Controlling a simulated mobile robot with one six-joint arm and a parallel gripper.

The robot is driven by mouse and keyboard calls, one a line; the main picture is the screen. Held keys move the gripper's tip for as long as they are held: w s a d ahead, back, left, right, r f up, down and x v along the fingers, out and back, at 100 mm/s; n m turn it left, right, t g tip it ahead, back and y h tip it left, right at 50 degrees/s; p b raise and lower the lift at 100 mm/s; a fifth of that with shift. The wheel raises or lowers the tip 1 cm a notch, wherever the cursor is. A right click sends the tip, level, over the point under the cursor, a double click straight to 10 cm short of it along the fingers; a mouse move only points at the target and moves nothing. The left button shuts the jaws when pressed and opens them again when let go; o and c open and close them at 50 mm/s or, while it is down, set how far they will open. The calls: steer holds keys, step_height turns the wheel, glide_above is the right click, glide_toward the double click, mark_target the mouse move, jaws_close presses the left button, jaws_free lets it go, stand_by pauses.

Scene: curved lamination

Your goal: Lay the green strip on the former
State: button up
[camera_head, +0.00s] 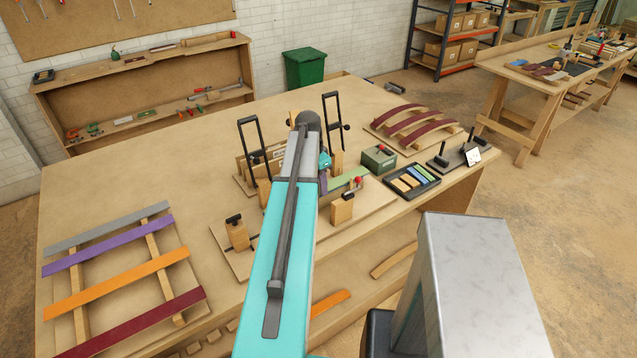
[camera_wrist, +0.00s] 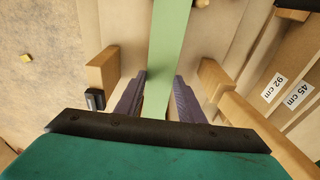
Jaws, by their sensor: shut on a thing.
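The green strip (camera_wrist: 170,40) runs lengthwise up the middle of the wrist view. My gripper (camera_wrist: 163,80) is shut on it, with one finger along each side. In the head view a pale green length of the strip (camera_head: 350,177) shows to the right of my arm, above the wooden baseboard (camera_head: 375,204). My gripper (camera_head: 323,182) is mostly hidden behind my arm there. The former's curved face is hidden or cannot be made out, so I cannot tell whether the strip touches it. Wooden blocks (camera_wrist: 103,78) stand on both sides of the strip.
Black-handled clamps (camera_head: 250,145) rise behind my arm. A rack at left holds a grey strip (camera_head: 105,232), a purple strip (camera_head: 107,246), an orange strip (camera_head: 115,284) and a dark red strip (camera_head: 130,323). A green box (camera_head: 379,158) and a black tray (camera_head: 431,181) stand right.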

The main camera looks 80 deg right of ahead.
steer(key=shift+f, duration=0.2)
steer(key=o, duration=1)
steer(key=shift+r, duration=0.1)
steer(key=shift+r, duration=0.4)
steer(key=shift+w+a+r+b, duration=0.2)
steer(key=shift+r+b, duration=0.25)
steer(key=shift+r, duration=1.5)
steer(key=shift+w+a+r+b, duration=0.25)
steer(key=shift+r+b, duration=0.2)
steer(key=shift+r, duration=1.55)
steer(key=shift+w+a+r+b, duration=0.2)
steer(key=shift+r+b, duration=0.25)
steer(key=shift+r, duration=1.5)
